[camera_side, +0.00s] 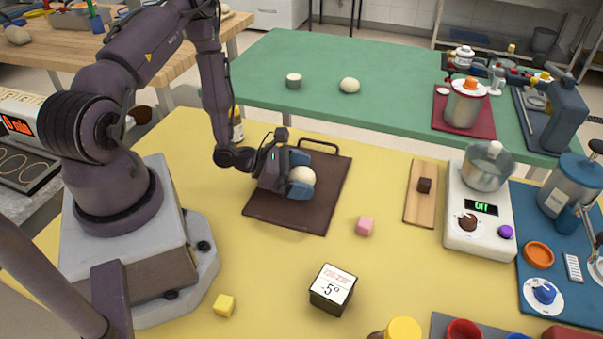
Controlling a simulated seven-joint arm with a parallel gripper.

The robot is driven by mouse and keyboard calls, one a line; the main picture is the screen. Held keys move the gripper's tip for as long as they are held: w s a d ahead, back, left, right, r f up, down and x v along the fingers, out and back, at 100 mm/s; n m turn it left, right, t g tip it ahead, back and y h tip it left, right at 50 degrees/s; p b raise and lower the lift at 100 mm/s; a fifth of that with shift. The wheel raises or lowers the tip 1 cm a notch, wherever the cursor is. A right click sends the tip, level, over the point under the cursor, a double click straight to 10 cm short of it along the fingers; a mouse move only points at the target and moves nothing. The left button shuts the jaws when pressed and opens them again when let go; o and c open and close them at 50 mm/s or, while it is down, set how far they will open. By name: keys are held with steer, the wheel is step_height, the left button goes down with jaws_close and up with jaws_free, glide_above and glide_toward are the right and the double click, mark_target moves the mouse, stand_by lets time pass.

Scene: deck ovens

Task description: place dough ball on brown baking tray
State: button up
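The brown baking tray (311,221) lies flat on the yellow table, with a dark handle at its far end. My gripper (301,176) is low over the tray, its blue fingers on either side of a cream dough ball (302,176). The fingers appear to touch the ball. I cannot tell whether the ball rests on the tray or hangs just above it. A second pale dough-like ball (349,86) sits on the green table behind.
A wooden board (421,194) with a dark cube and a hotplate with a pot (487,166) are to the right. Yellow table around the tray is mostly clear.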

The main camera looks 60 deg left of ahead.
steer(key=shift+r, duration=0.1)
steer(key=shift+s+a+r, duration=0.1)
steer(key=shift+r, duration=0.05)
steer(key=v, duration=1.1)
steer(key=shift+s, duration=0.15)
steer(key=shift+r+m, duration=0.3)
steer(key=shift+r, duration=0.1)
steer(key=d+r+m+g+h, duration=0.5)
steer(key=d+r+m+g, duration=0.45)
steer(key=r+m, duration=0.6)
steer(key=s+d+r+m+t+y, duration=0.1)
steer(key=s+r+m+y, duration=0.1)
steer(key=r+m+y, duration=0.3)
steer(key=s+d+r+m+t+y, duration=0.1)
steer(key=s+r+m+y, duration=0.1)
steer(key=r+m+y, duration=0.3)
step_height(320, 180, up, 3)
steer(key=m, duration=0.5)
steer(key=shift+d+r+t, duration=0.2)
steer(key=shift+d+t, duration=0.15)
